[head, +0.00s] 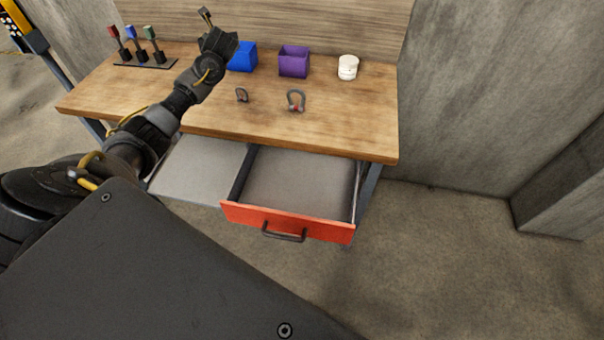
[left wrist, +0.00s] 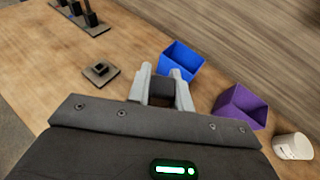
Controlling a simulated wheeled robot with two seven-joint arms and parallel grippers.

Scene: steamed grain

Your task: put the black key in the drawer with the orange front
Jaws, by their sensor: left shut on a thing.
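My left gripper (head: 218,42) is raised over the back of the workbench, left of the blue bin. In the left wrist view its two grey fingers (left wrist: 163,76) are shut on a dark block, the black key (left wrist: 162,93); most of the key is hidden. The drawer with the orange front (head: 288,222) is pulled open below the bench's front edge. Its grey floor (head: 300,180) looks empty. My right gripper is not in view.
A rack (head: 145,65) holds red, blue and green pieces. A small dark square stand (left wrist: 100,73) is on the bench. A blue bin (head: 243,57), purple bin (head: 294,62), white cup (head: 348,67) and two shackles (head: 242,95) (head: 296,100) stand right. A grey panel (head: 200,165) adjoins the drawer.

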